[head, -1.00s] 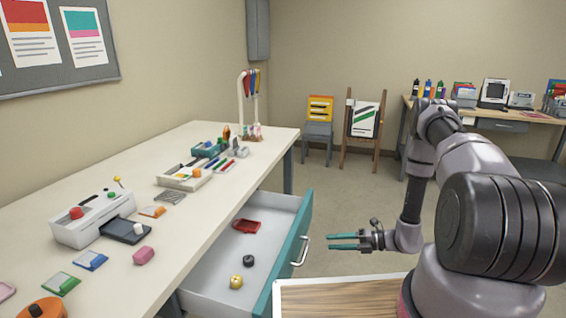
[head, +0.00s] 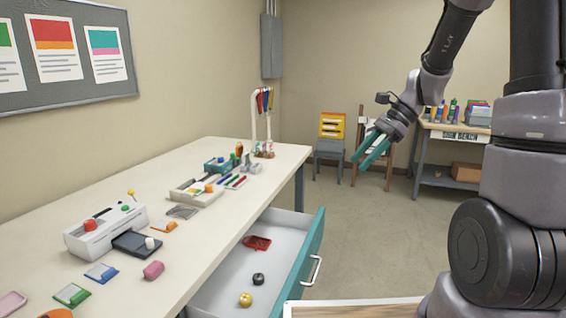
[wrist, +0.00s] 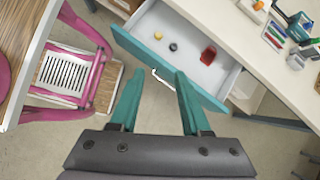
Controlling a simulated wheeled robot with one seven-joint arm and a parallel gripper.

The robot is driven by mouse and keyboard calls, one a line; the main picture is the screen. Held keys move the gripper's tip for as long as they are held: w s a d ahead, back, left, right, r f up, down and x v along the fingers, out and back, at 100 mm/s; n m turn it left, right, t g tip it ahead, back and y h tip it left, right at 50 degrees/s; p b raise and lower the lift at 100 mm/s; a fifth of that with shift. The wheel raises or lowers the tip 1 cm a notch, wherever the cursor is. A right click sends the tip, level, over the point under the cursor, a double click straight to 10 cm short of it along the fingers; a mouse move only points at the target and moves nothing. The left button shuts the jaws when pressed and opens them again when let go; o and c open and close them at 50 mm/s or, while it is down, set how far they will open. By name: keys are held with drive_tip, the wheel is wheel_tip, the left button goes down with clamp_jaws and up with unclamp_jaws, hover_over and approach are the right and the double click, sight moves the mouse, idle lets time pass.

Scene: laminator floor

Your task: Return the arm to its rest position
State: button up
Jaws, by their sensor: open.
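My gripper (head: 371,150) is raised in open air to the right of the workbench in the head view, with its teal fingers pointing down and to the left. In the wrist view its two fingers (wrist: 158,95) are apart with nothing between them. The open drawer (head: 310,262) of the bench lies below and beyond the fingers. Inside it are a red tray-like item (head: 256,243), a dark round item (head: 258,279) and a yellow round item (head: 245,299).
The workbench (head: 150,190) carries a white laminator (head: 104,230), small coloured pieces and trays. An easel and a grey chair (head: 329,147) stand at the back. A second bench (head: 455,133) is at the back right. A pink-framed chair (wrist: 75,75) shows in the wrist view. Floor between is clear.

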drive_tip(key=s+d+r+n+t+h, duration=0.4)
drive_tip(key=s+r+n+t, duration=0.3)
drive_tip(key=s+r+n, duration=0.4)
drive_tip(key=s+r+h, duration=0.1)
drive_tip(key=s+r, duration=0.2)
drive_tip(key=r, duration=0.1)
drive_tip(key=shift+s+r+h, duration=0.2)
drive_tip(key=shift+r+h, duration=0.1)
